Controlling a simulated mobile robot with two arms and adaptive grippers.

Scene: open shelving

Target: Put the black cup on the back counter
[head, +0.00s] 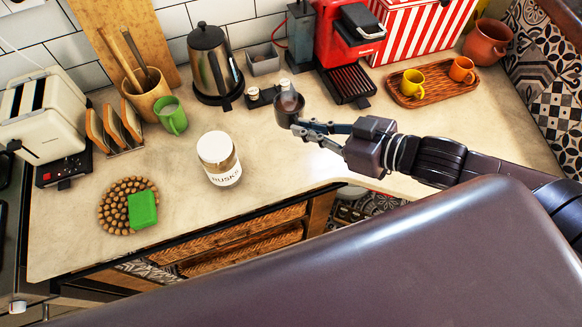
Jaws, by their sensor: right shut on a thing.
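The black cup (284,112) is small and dark, and it is at the upper middle of the head view. My right gripper (303,130) reaches in from the right and is shut on it. The cup is over the back counter (270,155), in front of the coffee machine. I cannot tell whether its base touches the counter. A small grey-topped shaker (287,88) shows just behind or over the cup's rim; the exact relation is unclear. My left gripper is not in view.
A white rusks jar (218,160), a green mug (171,116), a kettle (210,62), a red coffee machine (346,40) and a tray (436,85) with two cups stand around. A round beaded mat (115,222) lies front left.

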